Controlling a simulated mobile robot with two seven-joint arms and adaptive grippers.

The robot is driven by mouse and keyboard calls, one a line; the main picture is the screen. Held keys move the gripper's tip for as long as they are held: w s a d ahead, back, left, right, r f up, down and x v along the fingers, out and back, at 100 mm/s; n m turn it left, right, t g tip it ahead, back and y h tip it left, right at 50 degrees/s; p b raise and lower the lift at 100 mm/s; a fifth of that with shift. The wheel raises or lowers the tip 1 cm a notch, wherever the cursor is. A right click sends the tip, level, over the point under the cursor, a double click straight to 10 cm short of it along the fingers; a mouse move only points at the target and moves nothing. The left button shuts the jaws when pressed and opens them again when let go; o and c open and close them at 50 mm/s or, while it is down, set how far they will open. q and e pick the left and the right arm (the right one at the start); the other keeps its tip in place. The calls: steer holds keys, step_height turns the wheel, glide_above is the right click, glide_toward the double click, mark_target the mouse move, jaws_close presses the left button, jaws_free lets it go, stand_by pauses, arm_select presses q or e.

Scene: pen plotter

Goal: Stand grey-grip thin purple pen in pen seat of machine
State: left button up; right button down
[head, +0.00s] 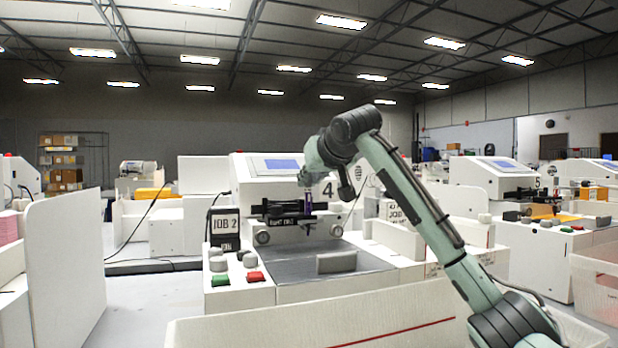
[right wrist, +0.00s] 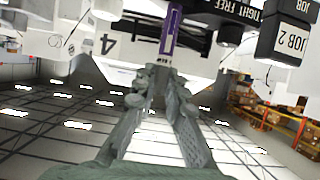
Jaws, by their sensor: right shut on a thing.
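The thin purple pen (head: 308,201) stands about upright in front of the black carriage bar of the machine (head: 254,189) marked 4. My right gripper (head: 306,181) is above it, shut on its upper part. In the right wrist view, which is upside down, the purple pen (right wrist: 171,32) runs from the closed fingertips (right wrist: 163,66) to the black carriage. The grey grip is hard to make out. The pen seat is hidden or too small to tell, so I cannot tell whether the pen's lower end is in it. My left gripper is not in view.
A black JOB 2 sign (head: 224,226) stands left of the carriage. Grey knobs and green and red buttons (head: 255,276) are on the machine's front left. A grey plate (head: 336,262) stands on the dark bed. A clear bin (head: 597,280) is at right.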

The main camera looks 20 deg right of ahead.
steer(key=shift+s+f, duration=0.1)
steer(key=shift+f, duration=0.45)
steer(key=shift+s+a+f+b, duration=0.1)
steer(key=shift+f+b, duration=0.1)
steer(key=shift+b, duration=0.2)
steer(key=shift+s+a+f+b, duration=0.3)
steer(key=shift+a+b, duration=0.05)
steer(key=shift+r, duration=0.15)
steer(key=shift+w+d+r+p, duration=0.15)
steer(key=shift+r+p, duration=0.65)
steer(key=shift+p, duration=0.15)
steer(key=shift+w+d+r+p, duration=0.15)
steer(key=shift+w+r+p, duration=0.05)
steer(key=shift+r+p, duration=0.75)
steer(key=shift+w+d+r+p, duration=0.15)
steer(key=shift+r+p, duration=0.55)
steer(key=shift+p, duration=0.3)
